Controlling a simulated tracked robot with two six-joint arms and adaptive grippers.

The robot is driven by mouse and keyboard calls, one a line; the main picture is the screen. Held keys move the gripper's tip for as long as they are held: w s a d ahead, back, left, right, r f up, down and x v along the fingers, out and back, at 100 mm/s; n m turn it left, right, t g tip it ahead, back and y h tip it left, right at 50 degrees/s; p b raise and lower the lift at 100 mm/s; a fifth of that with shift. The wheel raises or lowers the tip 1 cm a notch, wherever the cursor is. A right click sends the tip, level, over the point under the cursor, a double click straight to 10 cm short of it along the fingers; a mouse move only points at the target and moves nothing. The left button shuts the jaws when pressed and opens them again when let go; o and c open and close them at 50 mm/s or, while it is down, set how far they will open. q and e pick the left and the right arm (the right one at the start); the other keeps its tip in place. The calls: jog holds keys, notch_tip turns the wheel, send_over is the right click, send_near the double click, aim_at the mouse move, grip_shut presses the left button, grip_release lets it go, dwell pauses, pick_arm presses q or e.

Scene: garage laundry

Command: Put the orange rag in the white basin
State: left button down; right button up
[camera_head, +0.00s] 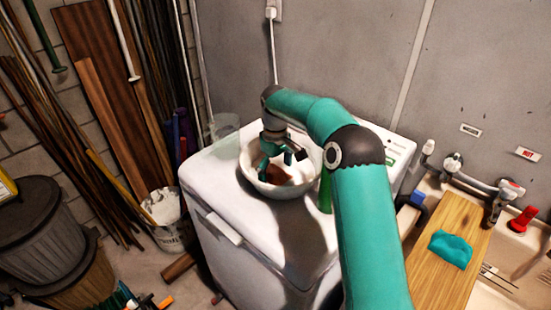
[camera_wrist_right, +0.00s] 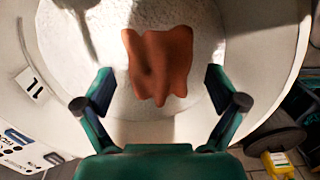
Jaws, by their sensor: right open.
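The white basin (camera_head: 288,187) stands on top of the white washing machine in the head view. The orange rag (camera_wrist_right: 160,64) lies crumpled inside the basin in the right wrist view; in the head view only a brown-orange part of the rag (camera_head: 277,175) shows behind my gripper. My right gripper (camera_head: 274,168) is over the basin with its fingers pointing down. In the right wrist view, my right gripper (camera_wrist_right: 160,92) has its fingers wide apart with nothing between them, and the rag lies beyond the fingertips. My left gripper is not in view.
The white machine (camera_head: 225,205) has clear top in front of the basin. A green bottle (camera_head: 326,192) stands right of the basin. A teal cloth (camera_head: 450,249) lies on a wooden board (camera_head: 428,278) by the sink taps. Bins (camera_head: 48,235) and leaning planks fill the left.

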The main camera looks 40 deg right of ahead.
aim_at(275, 168)
notch_tip(275, 168, up, 12)
jog(key=p, duration=0.1)
jog(key=shift+w+f, duration=0.1)
dwell(0.6)
